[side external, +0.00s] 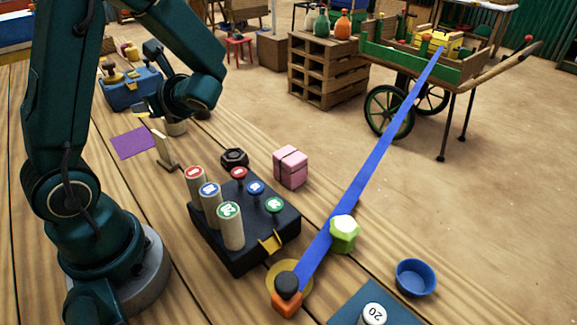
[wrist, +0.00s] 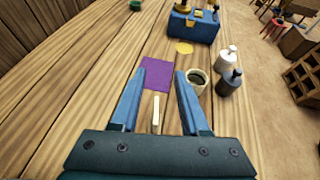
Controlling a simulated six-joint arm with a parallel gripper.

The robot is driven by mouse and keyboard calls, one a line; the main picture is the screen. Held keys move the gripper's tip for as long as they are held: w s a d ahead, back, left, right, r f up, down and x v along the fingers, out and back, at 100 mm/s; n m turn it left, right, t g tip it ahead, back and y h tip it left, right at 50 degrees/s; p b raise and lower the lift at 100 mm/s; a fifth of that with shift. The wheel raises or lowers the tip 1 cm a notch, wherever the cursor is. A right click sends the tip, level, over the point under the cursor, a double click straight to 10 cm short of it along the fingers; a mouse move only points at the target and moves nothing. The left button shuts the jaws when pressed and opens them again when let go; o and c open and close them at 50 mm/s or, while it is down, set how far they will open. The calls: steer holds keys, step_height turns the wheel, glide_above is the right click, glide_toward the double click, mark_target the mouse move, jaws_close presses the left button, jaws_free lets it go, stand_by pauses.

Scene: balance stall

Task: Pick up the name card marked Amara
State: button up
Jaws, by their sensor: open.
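A small pale card in a dark stand (side external: 163,150) is upright on the wooden table in the side external view, beside the purple mat (side external: 134,142). I take it for the name card; no name can be read on it. In the wrist view a thin pale upright piece (wrist: 156,114), seen nearly edge-on, shows between the finger lines, near the palm. My gripper (wrist: 160,73) is open with two blue fingers apart and nothing held. In the side external view my dark teal wrist is above and beyond the card, and the fingertips are hard to make out.
A cup (wrist: 196,80), a white bottle (wrist: 227,60) and a dark bottle (wrist: 229,82) stand right of the fingers. A blue box (wrist: 193,25) is farther off. A dark peg board (side external: 245,225) and a pink parcel (side external: 290,167) stand nearer the side camera.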

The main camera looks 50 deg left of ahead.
mark_target(156, 140)
steer(key=shift+f, duration=3.05)
step_height(156, 140, down, 3)
steer(key=shift+x, duration=1.1)
steer(key=shift+a, duration=0.35)
jaws_close()
